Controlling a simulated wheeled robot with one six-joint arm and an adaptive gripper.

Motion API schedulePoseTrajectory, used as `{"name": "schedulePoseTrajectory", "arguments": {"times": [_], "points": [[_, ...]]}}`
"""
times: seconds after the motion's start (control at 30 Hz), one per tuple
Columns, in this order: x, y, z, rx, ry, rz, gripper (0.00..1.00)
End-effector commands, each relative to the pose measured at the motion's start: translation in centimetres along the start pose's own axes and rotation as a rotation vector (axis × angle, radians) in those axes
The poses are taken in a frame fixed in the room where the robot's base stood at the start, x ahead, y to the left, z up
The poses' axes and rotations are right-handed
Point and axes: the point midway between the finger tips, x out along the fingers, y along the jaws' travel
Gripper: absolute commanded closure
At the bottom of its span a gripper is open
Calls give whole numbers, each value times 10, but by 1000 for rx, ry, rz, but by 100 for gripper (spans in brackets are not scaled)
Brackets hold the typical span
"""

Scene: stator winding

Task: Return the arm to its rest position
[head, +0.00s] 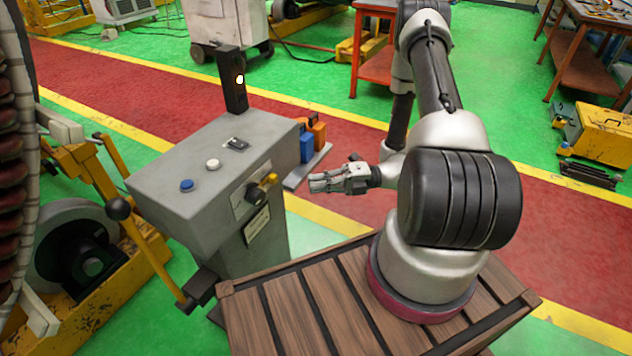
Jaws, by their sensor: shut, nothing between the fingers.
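My gripper (322,184) is in the middle of the head view, pointing left. Its fingers look closed together with nothing between them. It hangs in the air just right of the grey control console (170,170), apart from it as far as this view shows. My arm is folded, with its upper links rising to the top of the picture and its base standing on a slatted wooden platform (310,300).
The console carries a blue button (187,185), a white button (213,164), a black post with a lit lamp (234,85) and blue and orange blocks on a side shelf (307,167). A lever (150,245) and yellow machinery stand left. Red floor behind is clear.

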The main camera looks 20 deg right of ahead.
Motion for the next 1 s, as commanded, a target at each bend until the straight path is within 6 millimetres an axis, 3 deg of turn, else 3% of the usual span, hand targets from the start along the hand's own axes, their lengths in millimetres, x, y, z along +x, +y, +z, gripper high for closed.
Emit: {"name": "schedulePoseTrajectory", "arguments": {"times": [0.33,0.47,0.57,0.67,0.8,1.0], "points": [[0,0,0,-12,0,0,100],[0,-5,-2,-122,9,-19,100],[-5,-13,-21,-273,84,-46,100],[-14,-18,-59,-444,215,-53,100],[-39,2,-90,-756,437,-51,100],[-72,39,-108,-1135,733,-22,100]]}}
